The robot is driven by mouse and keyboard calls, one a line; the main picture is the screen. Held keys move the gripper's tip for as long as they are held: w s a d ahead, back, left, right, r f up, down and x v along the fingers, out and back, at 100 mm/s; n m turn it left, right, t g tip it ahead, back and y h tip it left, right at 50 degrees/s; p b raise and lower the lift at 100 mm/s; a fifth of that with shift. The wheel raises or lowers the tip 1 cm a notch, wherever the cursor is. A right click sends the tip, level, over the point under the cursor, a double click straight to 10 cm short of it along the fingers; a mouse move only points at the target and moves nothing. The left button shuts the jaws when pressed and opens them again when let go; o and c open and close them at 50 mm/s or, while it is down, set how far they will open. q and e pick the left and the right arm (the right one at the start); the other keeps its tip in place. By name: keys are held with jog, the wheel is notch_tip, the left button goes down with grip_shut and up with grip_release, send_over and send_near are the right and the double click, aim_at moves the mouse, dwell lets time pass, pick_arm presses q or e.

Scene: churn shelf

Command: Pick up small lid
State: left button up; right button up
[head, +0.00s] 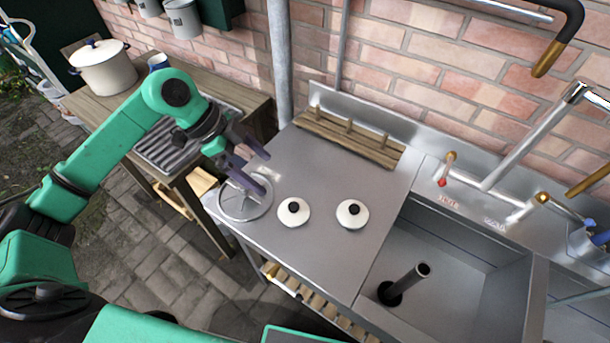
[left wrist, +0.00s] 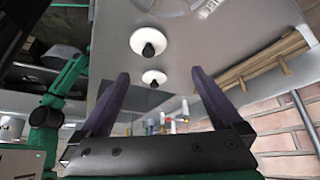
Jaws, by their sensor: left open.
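Two small white lids with black knobs lie on the steel counter: a left one (head: 287,219) and a right one (head: 352,222). They look alike in size. My left gripper (head: 263,172) is open and empty above the counter's left part, behind and to the left of the left lid, touching neither. In the left wrist view, one lid (left wrist: 139,36) shows beyond the open fingers (left wrist: 160,74) and the other lid (left wrist: 150,74) shows between them in the picture. My right gripper is not in view.
A larger round metal lid (head: 232,210) lies left of the white lids, partly under my gripper. A wooden rack (head: 345,140) stands at the counter's back. The sink (head: 450,265) is to the right. A lidded white pot (head: 107,75) stands on the wooden table. The counter's middle is clear.

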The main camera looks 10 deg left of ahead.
aim_at(292, 206)
pick_arm(q)
jog(key=s+d+f+p, duration=0.1)
jog(key=d+f, duration=0.1)
jog(key=s+d+f+p, duration=0.1)
jog(key=s+d+f, duration=0.1)
jog(key=shift+s+d+f, duration=0.15)
jog(key=f, duration=0.1)
jog(key=w+f, duration=0.1)
jog(key=d+p, duration=0.1)
jog(key=shift+w+f, duration=0.25)
jog(key=shift+f, duration=0.15)
jog(key=p+x, duration=0.1)
jog(key=x, duration=0.3)
jog(key=shift+w+a+f, duration=0.1)
jog(key=shift+w+f, duration=0.1)
jog(key=shift+f, duration=0.25)
jog(key=shift+c, duration=0.3)
jog(key=c, duration=0.9)
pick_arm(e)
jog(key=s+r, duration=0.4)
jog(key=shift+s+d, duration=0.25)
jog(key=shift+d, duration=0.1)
